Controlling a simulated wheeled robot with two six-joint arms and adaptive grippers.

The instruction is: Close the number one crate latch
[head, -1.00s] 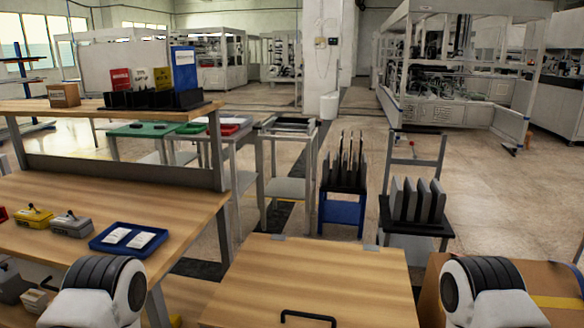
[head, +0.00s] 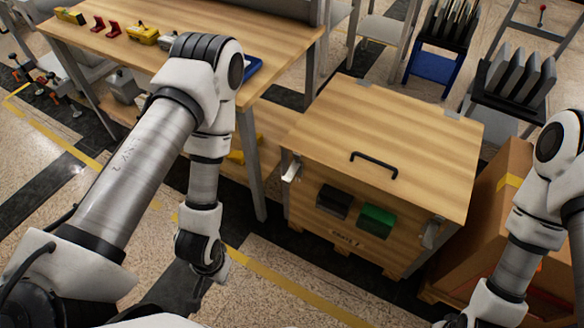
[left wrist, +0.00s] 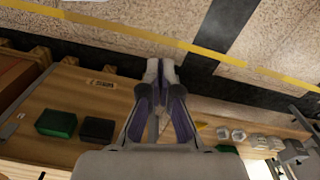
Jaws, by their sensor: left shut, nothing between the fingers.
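The wooden crate (head: 300,215) stands right of centre in the head view, its lid (head: 385,140) down flat. A pale metal latch (head: 292,169) is on its left side, and another latch (head: 430,233) is near its right front corner. I cannot tell how either latch is set. The front label (head: 343,238) is too small to read surely. In the left wrist view the crate front (left wrist: 65,92) is at lower left, upside down. My left gripper (left wrist: 160,68) is shut and empty, apart from the crate. My right gripper is out of view.
A black block (head: 333,201) and a green block (head: 376,221) are on the crate front. A black handle (head: 373,164) is on the lid. A workbench (head: 130,55) stands left, a cardboard box (head: 497,185) right. Floor (head: 250,290) before the crate is clear.

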